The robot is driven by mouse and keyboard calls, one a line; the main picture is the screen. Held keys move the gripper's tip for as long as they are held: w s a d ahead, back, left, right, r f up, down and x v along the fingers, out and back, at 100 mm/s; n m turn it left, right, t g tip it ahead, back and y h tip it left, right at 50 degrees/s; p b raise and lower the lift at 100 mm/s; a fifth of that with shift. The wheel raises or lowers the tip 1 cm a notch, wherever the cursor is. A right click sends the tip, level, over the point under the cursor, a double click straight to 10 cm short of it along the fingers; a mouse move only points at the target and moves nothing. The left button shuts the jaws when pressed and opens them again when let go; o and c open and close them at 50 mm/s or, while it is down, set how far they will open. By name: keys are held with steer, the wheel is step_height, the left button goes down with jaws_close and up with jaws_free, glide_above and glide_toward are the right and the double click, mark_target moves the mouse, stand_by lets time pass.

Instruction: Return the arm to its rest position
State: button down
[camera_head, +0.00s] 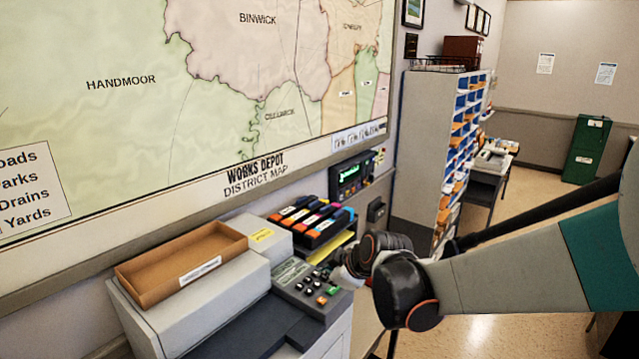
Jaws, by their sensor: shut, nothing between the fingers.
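My arm reaches in from the right edge, a grey link with a teal band and dark joints with orange rings. Its end, my gripper (346,272), is near the right side of the copier-like machine's button panel (305,286). It is small and partly hidden by my wrist joints. It is shut, with nothing seen held in it. I cannot tell whether it touches the machine or stands apart from it.
The grey machine (205,305) carries a brown tray (190,283). Dark holders with coloured cartridges (312,222) stand behind the panel. A large district map (190,100) covers the wall. A pigeonhole shelf (425,150) stands farther back. Open floor (470,335) lies below my arm.

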steer(key=s+d+f+m+h+b, duration=0.1)
steer(key=s+d+f+m+b, duration=0.2)
steer(key=s, duration=0.6)
steer(key=s+d+f+m+h+b, duration=0.2)
steer(key=s+d+m+b, duration=0.4)
steer(key=s+d, duration=0.2)
steer(key=s+d+f+m+h+b, duration=0.1)
steer(key=s+d+f+m+b, duration=0.2)
steer(key=s, duration=0.8)
steer(key=d+m+b, duration=0.1)
steer(key=d+m, duration=0.1)
steer(key=d, duration=0.1)
steer(key=shift+d+f+g+h, duration=0.25)
steer(key=shift+f+g+h, duration=0.05)
